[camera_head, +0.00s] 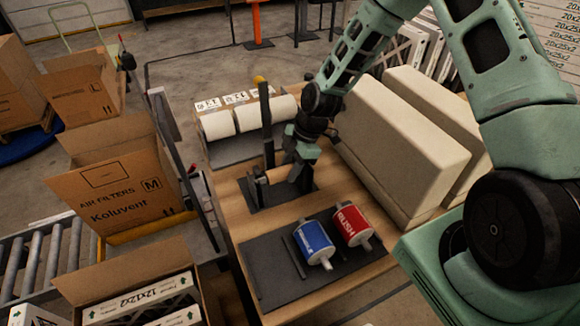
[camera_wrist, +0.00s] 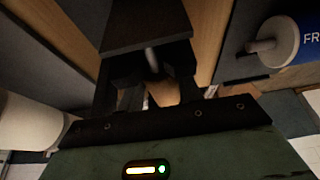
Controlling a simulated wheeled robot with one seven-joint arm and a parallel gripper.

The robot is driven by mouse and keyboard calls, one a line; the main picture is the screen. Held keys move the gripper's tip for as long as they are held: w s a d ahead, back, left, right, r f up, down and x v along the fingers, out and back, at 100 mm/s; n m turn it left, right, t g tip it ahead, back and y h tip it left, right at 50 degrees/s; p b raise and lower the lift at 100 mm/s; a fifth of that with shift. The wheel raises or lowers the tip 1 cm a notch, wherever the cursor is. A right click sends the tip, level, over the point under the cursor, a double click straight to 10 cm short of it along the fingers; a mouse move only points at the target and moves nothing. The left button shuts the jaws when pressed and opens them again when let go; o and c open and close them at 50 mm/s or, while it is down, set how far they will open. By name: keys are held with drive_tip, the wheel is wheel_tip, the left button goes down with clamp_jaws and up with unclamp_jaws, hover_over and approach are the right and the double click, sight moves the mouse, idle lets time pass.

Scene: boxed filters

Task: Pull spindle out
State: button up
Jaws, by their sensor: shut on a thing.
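My gripper (camera_wrist: 150,75) has its dark fingers closed around a thin pale grey rod, which looks like the spindle (camera_wrist: 152,58). Only a short piece of the spindle shows between the fingers; the rest is hidden. In the head view my gripper (camera_head: 298,178) points down at a black stand on the wooden bench, its fingertips hard to make out. The stand has a tall black post (camera_head: 265,125) with a yellow top and a dark base plate (camera_head: 262,198). A short brownish piece (camera_head: 262,177) lies low beside my gripper.
A blue filter (camera_head: 314,243) and a red filter (camera_head: 352,224) lie on a dark mat (camera_head: 268,280) in front. White rolls (camera_head: 217,125) lie behind the post. Large cream blocks (camera_head: 400,145) stand close on the right. An open carton (camera_head: 120,190) stands at left.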

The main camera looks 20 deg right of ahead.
sight(290, 166)
drive_tip(key=shift+r, duration=0.15)
drive_tip(key=shift+r+p, duration=2.1)
drive_tip(key=shift+r, duration=1)
drive_tip(key=shift+r, duration=0.1)
wheel_tip(290, 166, up, 9)
drive_tip(key=p, duration=0.6)
